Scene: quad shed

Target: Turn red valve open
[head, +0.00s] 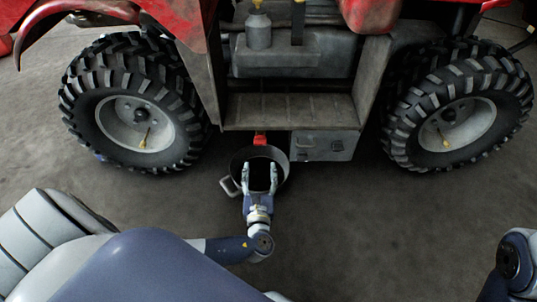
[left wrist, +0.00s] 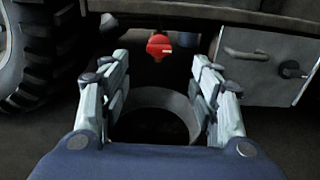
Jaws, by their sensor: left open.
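The red valve (head: 260,139) shows in the head view under the middle of the quad, just above the far rim of a dark round pan. In the left wrist view the red valve (left wrist: 159,46) hangs beneath the quad's underside, ahead of my fingers and a little above them. My left gripper (head: 260,178) is open and empty, pointing at the valve over the pan, with a gap between them. Its two fingers (left wrist: 163,75) frame the valve in the left wrist view. My right gripper is out of view; only part of my right arm shows at the lower right.
The dark pan (head: 236,162) with a side handle stands on the floor below the valve. A grey metal box (head: 325,146) hangs right of the valve. Large tyres (head: 85,100) stand left and right (head: 489,80). The concrete floor (head: 380,220) in front is clear.

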